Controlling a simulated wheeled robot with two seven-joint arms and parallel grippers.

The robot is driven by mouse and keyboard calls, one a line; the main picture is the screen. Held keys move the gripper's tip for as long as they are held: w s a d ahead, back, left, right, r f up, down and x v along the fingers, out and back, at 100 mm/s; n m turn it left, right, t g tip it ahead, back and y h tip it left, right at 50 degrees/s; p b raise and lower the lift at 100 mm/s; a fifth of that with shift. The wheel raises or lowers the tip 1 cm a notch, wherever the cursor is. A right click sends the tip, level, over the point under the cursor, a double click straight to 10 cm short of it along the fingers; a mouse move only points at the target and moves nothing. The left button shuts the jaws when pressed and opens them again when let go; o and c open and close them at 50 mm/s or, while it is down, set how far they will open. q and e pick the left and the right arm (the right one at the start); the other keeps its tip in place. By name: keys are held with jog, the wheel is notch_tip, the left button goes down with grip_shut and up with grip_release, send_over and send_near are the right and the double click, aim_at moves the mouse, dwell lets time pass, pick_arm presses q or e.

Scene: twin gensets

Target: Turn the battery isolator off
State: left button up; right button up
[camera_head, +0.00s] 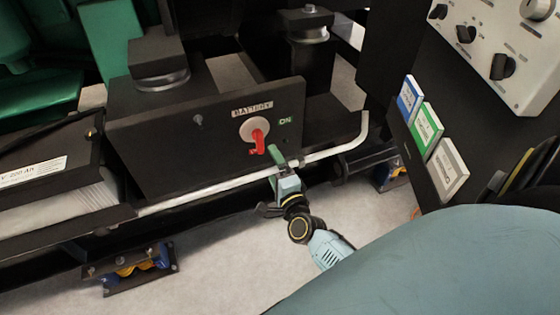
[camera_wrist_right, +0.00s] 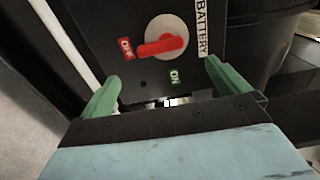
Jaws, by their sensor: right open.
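The battery isolator (camera_head: 257,137) is a red lever on a pale round disc, on the front of a black box. In the right wrist view the lever (camera_wrist_right: 162,46) points at the OFF label (camera_wrist_right: 126,48), away from the ON label (camera_wrist_right: 175,77). In the head view the lever points down and OFF cannot be made out. My right gripper (camera_head: 282,158) is just below and right of the lever in the head view. In the wrist view its green fingers (camera_wrist_right: 166,92) are spread and empty, apart from the lever. My left gripper is not in view.
A pale rail (camera_head: 205,188) runs along the box's foot, close to my right gripper. A battery (camera_head: 50,175) stands at left. A control panel with dark knobs (camera_head: 503,66) and coloured cards (camera_head: 427,130) are at right. Pale floor (camera_head: 220,262) is clear below.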

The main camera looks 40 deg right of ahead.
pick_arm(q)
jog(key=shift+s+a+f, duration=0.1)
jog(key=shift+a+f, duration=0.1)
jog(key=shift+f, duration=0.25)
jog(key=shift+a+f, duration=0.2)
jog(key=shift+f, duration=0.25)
pick_arm(e)
jog(key=shift+v, duration=1.9)
jog(key=shift+a, duration=0.1)
